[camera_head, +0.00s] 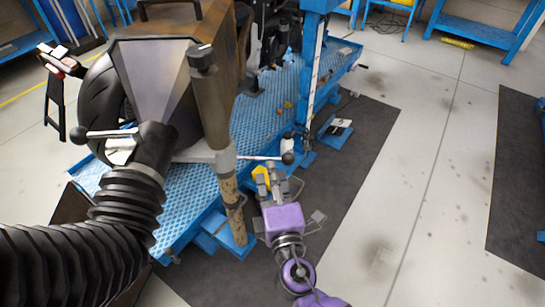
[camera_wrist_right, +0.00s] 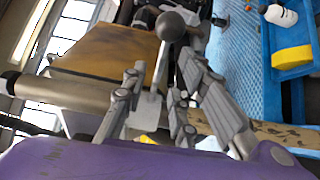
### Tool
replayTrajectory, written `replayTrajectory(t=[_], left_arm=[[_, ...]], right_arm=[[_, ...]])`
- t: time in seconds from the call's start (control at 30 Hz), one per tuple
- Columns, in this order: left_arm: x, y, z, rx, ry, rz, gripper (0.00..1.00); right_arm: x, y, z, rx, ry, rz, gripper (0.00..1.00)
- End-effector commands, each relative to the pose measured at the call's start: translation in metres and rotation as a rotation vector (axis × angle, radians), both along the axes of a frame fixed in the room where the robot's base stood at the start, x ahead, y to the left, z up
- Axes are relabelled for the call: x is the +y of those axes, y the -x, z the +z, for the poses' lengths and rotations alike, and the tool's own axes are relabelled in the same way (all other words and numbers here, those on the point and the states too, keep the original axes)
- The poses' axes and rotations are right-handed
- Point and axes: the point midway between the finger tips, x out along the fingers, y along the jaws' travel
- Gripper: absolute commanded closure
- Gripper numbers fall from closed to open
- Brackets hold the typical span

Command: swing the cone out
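The cone (camera_head: 155,85) is a grey flared hood at the upper left in the head view. A ribbed black hose (camera_head: 128,195) joins it from below. A rod with a black ball knob (camera_head: 287,158) sticks out to the right of its post; a second ball-ended handle (camera_head: 78,135) points left. My purple right gripper (camera_head: 268,180) is just below the right-hand rod. In the right wrist view, its fingers (camera_wrist_right: 158,108) are apart, with the rod and knob (camera_wrist_right: 172,25) showing between and beyond them. Contact cannot be told. My left gripper is not in view.
A post (camera_head: 213,95) stands close left of my right gripper. A blue perforated platform (camera_head: 262,120) lies behind, with a blue upright (camera_head: 312,75). A white bottle (camera_wrist_right: 278,14) and a yellow block (camera_wrist_right: 292,57) sit nearby. Open floor (camera_head: 430,190) lies to the right.

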Motion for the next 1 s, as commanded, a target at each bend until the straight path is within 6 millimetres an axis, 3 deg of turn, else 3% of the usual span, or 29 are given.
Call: replayTrajectory(t=[0.3,0.7,0.9,1.0], left_arm=[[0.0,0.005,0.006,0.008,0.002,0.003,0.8],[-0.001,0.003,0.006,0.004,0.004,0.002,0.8],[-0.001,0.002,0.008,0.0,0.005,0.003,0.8],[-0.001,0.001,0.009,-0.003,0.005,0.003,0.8]], right_arm=[[0.007,-0.048,0.003,-0.001,-0.002,-0.001,0.73],[0.009,-0.058,0.001,0.002,-0.004,-0.001,0.73],[0.008,-0.058,0.002,0.002,-0.004,-0.002,0.98],[0.008,-0.058,0.003,-0.001,-0.003,-0.002,1.0]])
